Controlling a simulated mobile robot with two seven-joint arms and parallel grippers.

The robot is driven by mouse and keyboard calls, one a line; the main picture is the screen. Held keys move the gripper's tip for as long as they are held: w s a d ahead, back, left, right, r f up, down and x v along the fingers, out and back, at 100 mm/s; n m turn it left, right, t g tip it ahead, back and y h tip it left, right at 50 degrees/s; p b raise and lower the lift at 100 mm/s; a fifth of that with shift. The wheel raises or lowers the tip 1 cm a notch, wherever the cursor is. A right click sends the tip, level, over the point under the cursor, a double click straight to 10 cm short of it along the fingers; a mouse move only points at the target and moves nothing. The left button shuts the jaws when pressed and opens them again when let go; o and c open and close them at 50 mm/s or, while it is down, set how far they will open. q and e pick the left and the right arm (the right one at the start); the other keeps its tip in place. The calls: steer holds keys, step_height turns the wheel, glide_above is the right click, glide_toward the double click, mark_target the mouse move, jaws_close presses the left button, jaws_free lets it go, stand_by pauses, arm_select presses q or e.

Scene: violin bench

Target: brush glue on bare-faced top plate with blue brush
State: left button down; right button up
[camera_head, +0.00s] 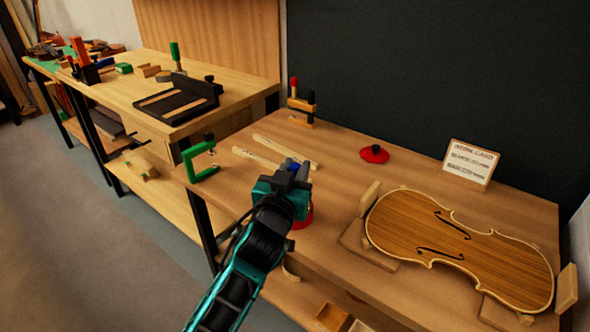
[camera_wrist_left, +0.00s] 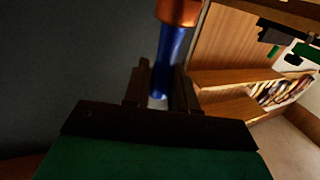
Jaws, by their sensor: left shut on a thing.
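The violin top plate (camera_head: 455,245), striped brown with a pale rim and two dark f-holes, lies on wooden supports at the right of the bench. My left gripper (camera_head: 293,172) is over the bench's left part, well left of the plate. It is shut on the blue brush (camera_head: 290,163). In the left wrist view my fingers (camera_wrist_left: 160,85) close around the brush's blue handle (camera_wrist_left: 171,60), with a copper-coloured part above it. The bristles are not visible. A red pot (camera_head: 307,214) is partly hidden behind my gripper. My right gripper is out of view.
A red lid with a black knob (camera_head: 374,154) and a work card (camera_head: 470,164) are at the back. Wooden strips (camera_head: 287,150) and a green clamp (camera_head: 200,160) lie left. Upright wooden blocks (camera_head: 567,288) flank the plate. The bench between pot and plate is clear.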

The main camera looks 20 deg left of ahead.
arm_select(q)
steer(key=shift+f+b, duration=0.3)
steer(key=shift+f, duration=0.1)
steer(key=shift+f, duration=0.15)
stand_by(1.2)
steer(key=shift+r+p, duration=0.8)
steer(key=shift+p, duration=0.1)
steer(key=shift+r+p, duration=0.35)
steer(key=shift+r, duration=0.1)
steer(key=shift+r+p, duration=0.65)
steer(key=shift+r, duration=0.05)
steer(key=shift+r+p, duration=0.35)
step_height(320, 180, up, 3)
steer(key=p, duration=0.2)
steer(key=shift+p, duration=0.35)
steer(key=shift+d+f, duration=0.1)
